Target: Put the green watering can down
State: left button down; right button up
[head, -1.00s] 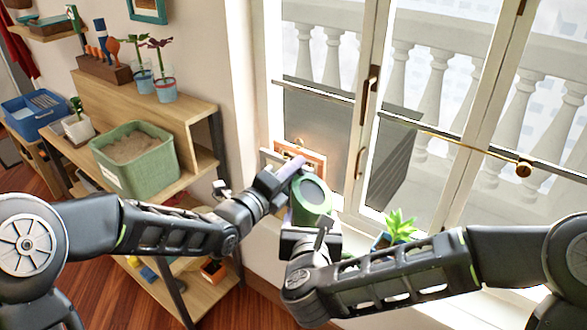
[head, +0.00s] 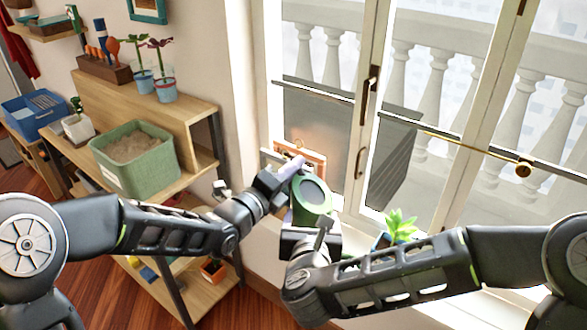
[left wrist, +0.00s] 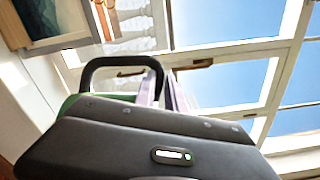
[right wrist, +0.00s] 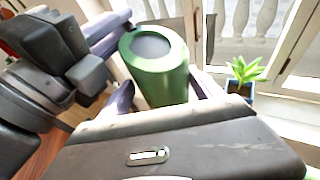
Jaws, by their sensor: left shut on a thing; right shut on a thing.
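The green watering can (head: 309,197) is held between my two grippers above the window sill area. Its green body and grey round top show in the right wrist view (right wrist: 156,62). My left gripper (head: 292,168) is shut on it at the upper left; in the left wrist view its fingers (left wrist: 160,92) are beside a black handle loop (left wrist: 120,62) and a bit of green. My right gripper (right wrist: 160,100) is shut on the can's body from below. The can's underside and its contact with any surface are hidden.
A small succulent in a blue pot (head: 399,228) stands on the sill to the right. A framed picture (head: 301,153) leans by the window behind the can. A wooden shelf (head: 207,115) with a green sand-filled box (head: 104,175) and potted plants is at the left.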

jog(key=shift+a+r, duration=0.1)
jog(key=shift+r, duration=0.15)
jog(key=o, duration=1.6)
jog(key=shift+c, duration=0.2)
jog(key=o, duration=0.4)
jog(key=shift+f, duration=0.15)
jog(key=shift+s, duration=0.15)
jog(key=v, duration=0.7)
jog(key=shift+s, duration=0.3)
